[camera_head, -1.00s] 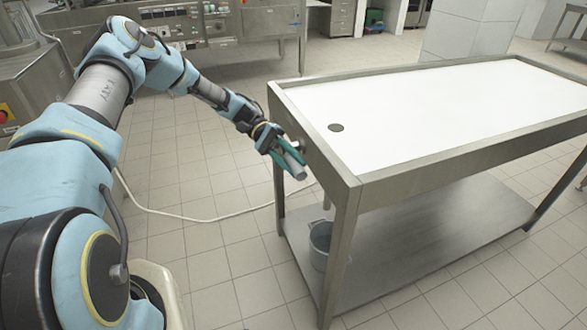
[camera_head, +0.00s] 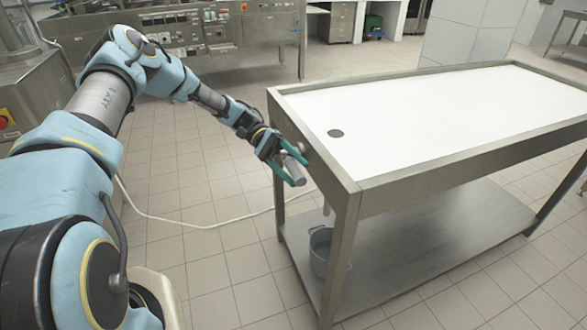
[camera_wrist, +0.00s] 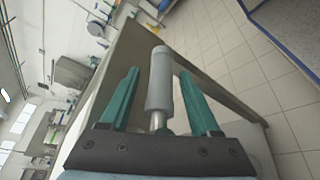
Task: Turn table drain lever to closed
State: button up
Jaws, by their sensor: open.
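The drain lever (camera_head: 296,172) has a grey cylindrical handle and sits at the near left end of the table (camera_head: 360,182). In the wrist view the lever handle (camera_wrist: 160,80) lies between my two green fingers, with gaps visible on both sides. My gripper (camera_head: 293,168) is open around the handle, and it also shows in the wrist view (camera_wrist: 160,85). A dark round drain hole (camera_head: 335,133) is in the white table top near that end. The lever's pivot is mostly hidden by my fingers.
A metal bucket (camera_head: 321,250) stands on the table's lower shelf (camera_head: 440,235) below the drain. A pale cable (camera_head: 200,226) lies on the tiled floor. Control machinery (camera_head: 190,45) stands at the back.

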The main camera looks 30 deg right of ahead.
jog(key=shift+w, duration=0.1)
jog(key=b+v, duration=0.3)
jog(key=v, duration=0.7)
jog(key=shift+w, duration=0.3)
